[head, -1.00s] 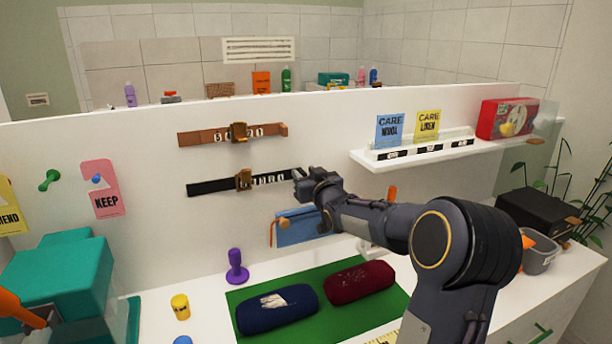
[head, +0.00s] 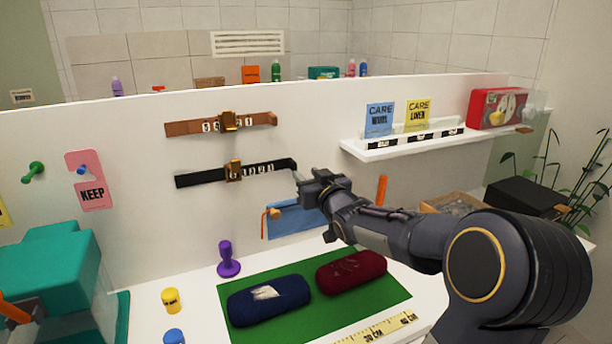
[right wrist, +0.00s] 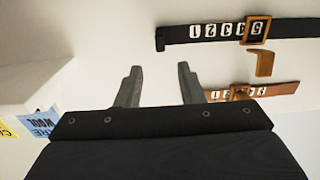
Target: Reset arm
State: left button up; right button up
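My right gripper (head: 312,180) is in front of the white panel, just below and right of the black belt (head: 205,177). In the right wrist view its two fingers (right wrist: 158,86) stand apart with nothing between them. The brown belt (head: 200,127) hangs above the black one. Both belts have buckles and white number tags, and both also show in the right wrist view.
A green mat (head: 305,325) holds a blue case (head: 268,301) and a red case (head: 350,271). A purple stamp (head: 228,260) stands beside it. A blue pouch (head: 292,220) hangs behind my right gripper. A shelf (head: 415,143) with care cards is at the right. A teal box (head: 45,285) stands at the left.

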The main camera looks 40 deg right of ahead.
dwell(0.4)
jog(key=s+a+f+n+g+y+p, duration=0.1)
jog(key=s+a+f+g+y, duration=0.3)
jog(key=s+a, duration=0.9)
jog(key=s+a+f+n+g+y+p, duration=0.1)
jog(key=s+a+f+g+y, duration=0.4)
jog(key=s+a+f, duration=0.6)
jog(key=s+a+g, duration=0.2)
jog(key=s+a, duration=0.1)
jog(key=a, duration=0.1)
jog(key=shift+s+a+g, duration=0.25)
jog(key=shift+a+g, duration=0.05)
jog(key=shift+a, duration=0.1)
dwell(0.9)
